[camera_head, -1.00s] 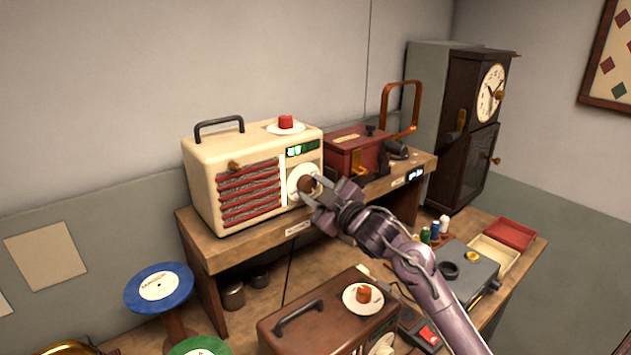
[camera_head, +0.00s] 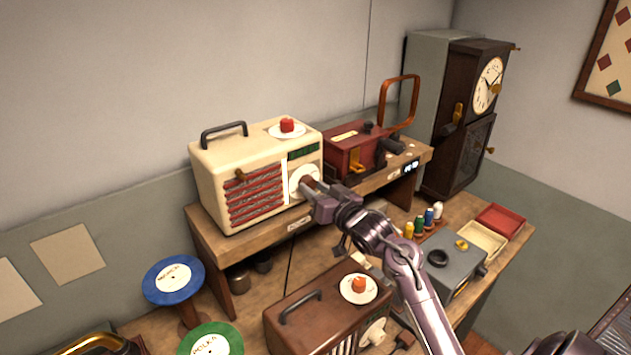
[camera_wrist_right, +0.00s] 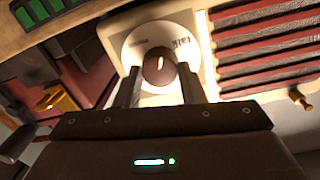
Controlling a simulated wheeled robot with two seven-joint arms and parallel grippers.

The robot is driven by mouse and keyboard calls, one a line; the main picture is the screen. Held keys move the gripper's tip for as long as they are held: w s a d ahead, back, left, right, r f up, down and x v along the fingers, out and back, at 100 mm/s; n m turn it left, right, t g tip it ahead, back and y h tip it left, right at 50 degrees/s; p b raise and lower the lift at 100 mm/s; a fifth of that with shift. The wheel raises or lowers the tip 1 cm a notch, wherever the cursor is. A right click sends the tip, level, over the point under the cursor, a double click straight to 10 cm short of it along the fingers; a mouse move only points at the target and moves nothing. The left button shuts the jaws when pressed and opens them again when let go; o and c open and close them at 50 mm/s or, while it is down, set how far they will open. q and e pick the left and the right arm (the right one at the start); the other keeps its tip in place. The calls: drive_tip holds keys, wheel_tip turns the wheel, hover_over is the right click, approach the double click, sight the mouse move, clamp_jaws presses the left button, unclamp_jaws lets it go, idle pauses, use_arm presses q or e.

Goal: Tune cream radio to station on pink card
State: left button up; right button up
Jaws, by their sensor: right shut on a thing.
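The cream radio (camera_head: 210,165) stands on the wooden shelf, with a red slatted grille, a white dial (camera_head: 294,178) and a small green display (camera_head: 303,151). My right gripper (camera_head: 310,186) is at the dial, shut on the brown tuning knob. In the right wrist view the knob (camera_wrist_right: 158,72) sits between the two fingers (camera_wrist_right: 159,82) and bears a short white mark. The dial (camera_wrist_right: 140,50) has upside-down lettering, partly hidden by the fingers. The display (camera_wrist_right: 38,10) shows green blocks. I see no pink card. My left gripper is out of view.
A red box-shaped device (camera_head: 350,150) stands close right of the radio. A brown radio (camera_head: 330,305) is below in front. Blue (camera_head: 174,281) and green (camera_head: 210,342) discs stand at lower left. A dark clock cabinet (camera_head: 470,130) is at the right.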

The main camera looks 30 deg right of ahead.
drive_tip(key=m, duration=0.2)
drive_tip(key=shift+m, duration=0.4)
drive_tip(key=shift+f+m, duration=0.1)
drive_tip(key=shift+m, duration=1.7)
drive_tip(key=o, duration=1)
